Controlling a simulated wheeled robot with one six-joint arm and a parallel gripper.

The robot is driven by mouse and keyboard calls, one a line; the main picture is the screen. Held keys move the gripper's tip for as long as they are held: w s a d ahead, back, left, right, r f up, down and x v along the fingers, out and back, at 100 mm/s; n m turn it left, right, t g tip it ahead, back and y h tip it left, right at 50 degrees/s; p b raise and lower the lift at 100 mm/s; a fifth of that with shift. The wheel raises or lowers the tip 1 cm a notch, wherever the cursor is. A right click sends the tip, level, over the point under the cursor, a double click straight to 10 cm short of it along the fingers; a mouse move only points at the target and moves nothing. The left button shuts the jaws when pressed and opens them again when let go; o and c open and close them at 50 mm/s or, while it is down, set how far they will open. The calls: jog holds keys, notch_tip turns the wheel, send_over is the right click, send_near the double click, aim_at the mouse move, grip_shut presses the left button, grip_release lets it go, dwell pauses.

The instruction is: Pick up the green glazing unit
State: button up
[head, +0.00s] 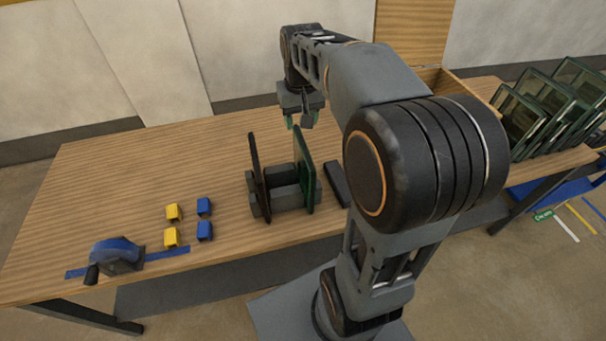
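The green glazing unit (304,172) is a thin upright panel. It stands near the right end of a dark grey holder (285,196) on the wooden table. A dark brown panel (258,176) stands upright at the holder's left end, with a gap between the two. My gripper (299,122) points down at the green unit's top edge, its fingers apart with nothing seen between them. In this view the fingertips show just above or beside that edge; the exact distance and whether they touch cannot be told.
Yellow blocks (174,212) and blue blocks (204,206) lie left of the holder. A blue tool with a black handle (117,254) sits at the front left. A dark bar (338,183) lies right of the holder. Framed panes (520,122) lean at the right. The table's back left is clear.

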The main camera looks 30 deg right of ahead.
aim_at(304, 145)
jog(key=shift+g, duration=0.5)
jog(key=w+d+f, duration=0.2)
jog(key=w+f, duration=0.1)
jog(key=shift+w+d+b, duration=0.1)
jog(key=shift+d+b, duration=0.15)
jog(key=shift+b, duration=0.1)
notch_tip(304, 145, down, 7)
jog(key=shift+f, duration=0.2)
jog(key=shift+a+f+p, duration=0.1)
jog(key=shift+f+p, duration=0.6)
jog(key=shift+f, duration=2.2)
jog(key=shift+c, duration=0.2)
grip_shut()
jog(key=shift+r, duration=0.15)
